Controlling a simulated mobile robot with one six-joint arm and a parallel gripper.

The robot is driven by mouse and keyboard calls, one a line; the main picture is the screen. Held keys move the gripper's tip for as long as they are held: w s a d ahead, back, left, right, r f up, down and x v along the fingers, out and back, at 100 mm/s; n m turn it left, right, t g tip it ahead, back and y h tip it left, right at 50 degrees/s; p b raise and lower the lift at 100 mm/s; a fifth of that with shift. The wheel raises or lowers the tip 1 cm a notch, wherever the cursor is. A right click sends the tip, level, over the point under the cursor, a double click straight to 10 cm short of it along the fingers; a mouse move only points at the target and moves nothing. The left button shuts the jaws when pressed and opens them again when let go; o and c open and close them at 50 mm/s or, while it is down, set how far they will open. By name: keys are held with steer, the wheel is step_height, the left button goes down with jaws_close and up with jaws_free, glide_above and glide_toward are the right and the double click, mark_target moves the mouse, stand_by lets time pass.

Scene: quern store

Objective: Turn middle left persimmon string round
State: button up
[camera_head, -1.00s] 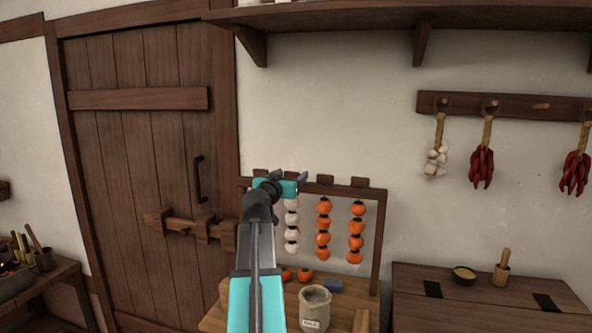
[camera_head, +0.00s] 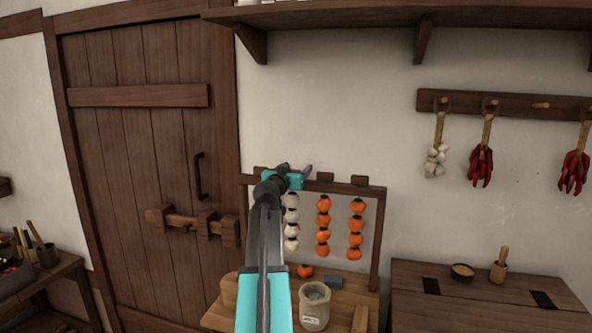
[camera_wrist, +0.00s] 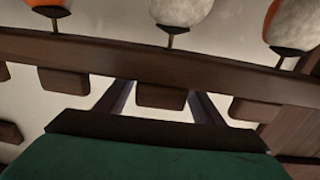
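The drying rack's top rail (camera_head: 340,188) carries wooden blocks above the strings. The middle left persimmon string (camera_head: 291,222) hangs with white faces toward the head camera; in the wrist view its top fruit (camera_wrist: 180,8) is white with a sliver of orange. The middle right (camera_head: 323,225) and far right (camera_head: 357,230) strings show orange. The far left string is hidden behind my arm in the head view; a mostly white fruit (camera_wrist: 292,22) shows right in the wrist view. My gripper (camera_head: 296,169) is open at the rail, its fingers (camera_wrist: 160,102) apart on either side of the middle left block (camera_wrist: 160,96).
A labelled jar (camera_head: 314,308), a loose persimmon (camera_head: 305,271) and a blue item (camera_head: 334,282) are on the bench below. A shelf (camera_head: 400,16) runs above. A chest (camera_head: 480,297) stands right; a door (camera_head: 140,130) is left.

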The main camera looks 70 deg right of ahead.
steer(key=c, duration=0.9)
steer(key=shift+w+n+t, duration=0.1)
steer(key=shift+n+t, duration=0.2)
steer(key=shift+t, duration=0.3)
steer(key=o, duration=1.1)
steer(key=shift+a, duration=0.15)
steer(key=shift+s+a+b, duration=0.15)
steer(key=shift+a+b, duration=0.55)
steer(key=shift+a, duration=1.55)
steer(key=shift+s+a+b, duration=0.2)
steer(key=shift+a+b, duration=0.5)
steer(key=shift+a, duration=1.55)
steer(key=shift+s+a+b, duration=0.15)
steer(key=shift+a+b, duration=0.55)
steer(key=shift+a, duration=1.55)
